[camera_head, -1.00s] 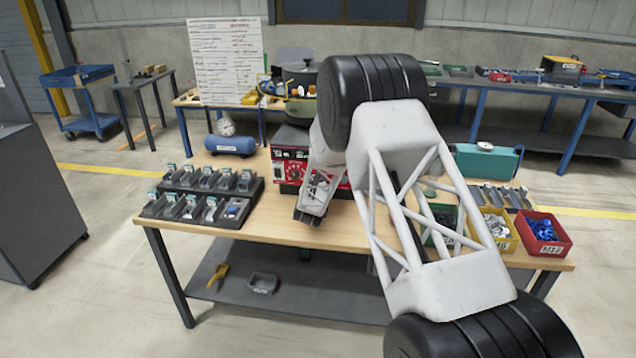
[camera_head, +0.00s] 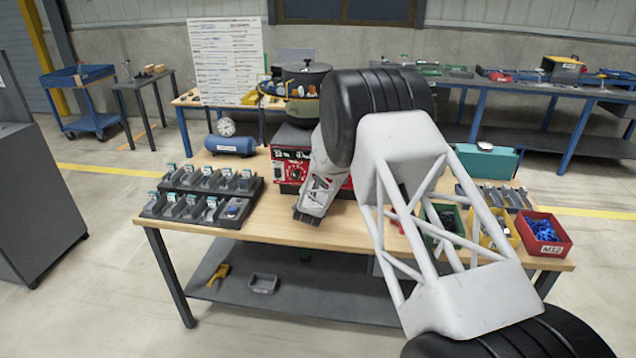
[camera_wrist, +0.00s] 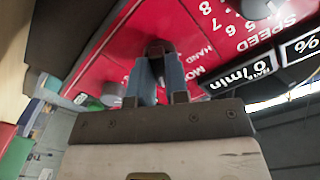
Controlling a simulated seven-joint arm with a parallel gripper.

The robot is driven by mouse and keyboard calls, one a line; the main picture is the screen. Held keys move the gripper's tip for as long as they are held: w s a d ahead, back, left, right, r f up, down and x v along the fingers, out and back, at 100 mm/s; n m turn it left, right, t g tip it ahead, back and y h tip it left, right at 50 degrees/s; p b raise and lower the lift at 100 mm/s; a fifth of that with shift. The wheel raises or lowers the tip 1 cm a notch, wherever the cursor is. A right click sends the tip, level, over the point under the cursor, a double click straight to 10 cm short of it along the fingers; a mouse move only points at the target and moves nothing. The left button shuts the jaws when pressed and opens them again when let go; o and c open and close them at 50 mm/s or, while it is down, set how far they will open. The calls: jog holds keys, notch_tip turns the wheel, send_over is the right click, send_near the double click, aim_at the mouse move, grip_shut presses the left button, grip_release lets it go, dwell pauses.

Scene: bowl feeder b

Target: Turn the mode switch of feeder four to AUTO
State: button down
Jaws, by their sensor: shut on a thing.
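The red control panel (camera_head: 289,167) of the feeder faces the front of the wooden table. In the wrist view the red panel (camera_wrist: 205,75) appears upside down, with the words SPEED and HAND and part of a word starting MO. My gripper (camera_wrist: 160,77) is shut on the dark mode switch (camera_wrist: 158,47), close against the panel. The fingers cover much of the switch, so its exact pointing is unclear, and the AUTO label does not show.
The feeder's dark bowl (camera_head: 305,78) stands behind the panel. Trays of small parts (camera_head: 208,196) lie to the left, and a blue cylinder (camera_head: 230,145) lies behind them. Green, yellow and red bins (camera_head: 543,240) stand at the right. Bare table lies in front of my wrist.

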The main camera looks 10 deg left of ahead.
jog(key=shift+m, duration=1.2)
jog(key=c, duration=1.1)
grip_release()
jog(key=shift+s, duration=0.15)
jog(key=shift+s, duration=3.75)
